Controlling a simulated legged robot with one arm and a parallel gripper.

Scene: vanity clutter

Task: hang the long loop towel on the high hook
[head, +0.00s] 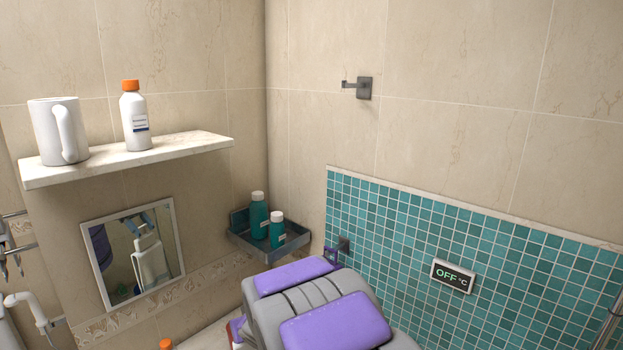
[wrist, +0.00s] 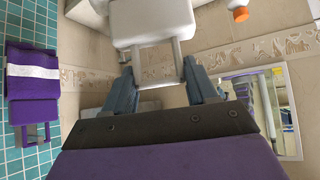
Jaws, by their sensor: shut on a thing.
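The high hook (head: 364,88) is a grey metal peg on a square plate, on the beige wall above the teal tiles; nothing hangs on it. In the wrist view my gripper (wrist: 158,72) is shut on the pale loop (wrist: 160,82) of a white towel (wrist: 152,22). The loop's straps and crossbar show between the fingers, and the towel extends beyond them. In the head view my arm hides the gripper and the towel, though the mirror shows the white towel hanging from it. A purple towel with a white band (wrist: 33,72) hangs on the tiled wall.
A lower hook (head: 343,243) holds the purple towel's loop. A corner tray (head: 268,245) carries two teal bottles. A stone shelf (head: 130,160) holds a white mug (head: 58,130) and an orange-capped bottle (head: 134,115). A mirror (head: 133,252) and an OFF display (head: 452,276) are on the walls.

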